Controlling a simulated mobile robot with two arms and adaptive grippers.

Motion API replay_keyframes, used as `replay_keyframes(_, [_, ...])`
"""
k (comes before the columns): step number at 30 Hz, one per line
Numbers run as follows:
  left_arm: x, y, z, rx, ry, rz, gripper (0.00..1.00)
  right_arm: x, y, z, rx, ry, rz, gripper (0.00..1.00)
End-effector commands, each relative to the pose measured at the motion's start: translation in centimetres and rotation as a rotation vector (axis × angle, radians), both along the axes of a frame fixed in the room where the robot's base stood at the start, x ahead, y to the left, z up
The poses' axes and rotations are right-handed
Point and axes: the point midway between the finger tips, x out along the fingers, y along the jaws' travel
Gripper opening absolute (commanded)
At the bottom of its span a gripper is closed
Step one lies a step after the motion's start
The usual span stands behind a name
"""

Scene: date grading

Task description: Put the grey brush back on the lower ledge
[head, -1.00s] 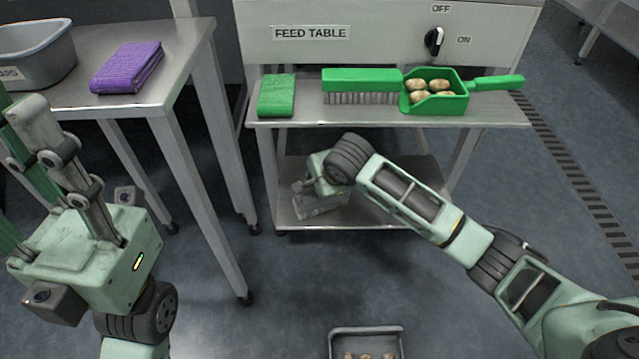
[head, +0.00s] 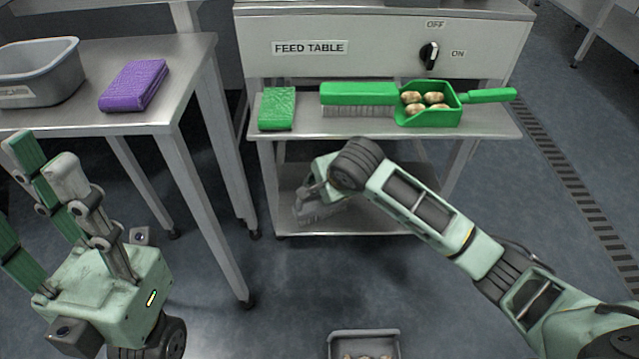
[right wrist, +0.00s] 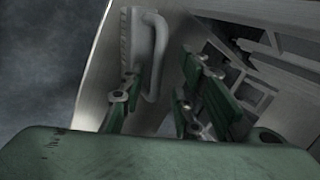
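The grey brush (head: 322,213) rests low on the lower ledge (head: 375,220) under the feed table, partly hidden by my right gripper (head: 306,200). In the right wrist view the brush (right wrist: 155,55) shows its bristles and a curved handle, lying just beyond and between the fingers. My right gripper (right wrist: 165,105) has its two fingers apart, with a gap beside the handle; it looks open. My left gripper (head: 35,205) is at the left with its fingers raised and spread, holding nothing visible.
A side table holds a purple cloth (head: 134,85) and a grey tub (head: 45,85). A tray (head: 365,336) stands low in front.

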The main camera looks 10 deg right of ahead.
Motion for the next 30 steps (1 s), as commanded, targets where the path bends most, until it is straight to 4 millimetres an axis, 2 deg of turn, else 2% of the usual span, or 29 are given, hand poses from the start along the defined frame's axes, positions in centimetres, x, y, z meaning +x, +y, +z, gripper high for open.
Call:
replay_keyframes(1, [-0.1, 0.0, 0.6, -0.001, 0.018, -0.001, 0.40, -0.7, -0.1, 1.6, 0.001, 0.000, 0.001, 0.30])
replay_keyframes(3, [-0.2, 0.1, 0.9, -0.002, 0.023, -0.001, 0.40, -1.4, -0.2, 2.7, 0.001, 0.000, 0.001, 0.30])
replay_keyframes(9, [-0.2, 0.1, 1.8, -0.003, 0.027, -0.002, 0.40, -2.9, -0.5, 4.8, 0.001, 0.001, 0.001, 0.30])
replay_keyframes(30, [-0.3, 0.1, 2.1, -0.005, 0.024, -0.001, 0.40, -3.4, -0.7, 5.2, 0.000, 0.001, 0.000, 0.30])
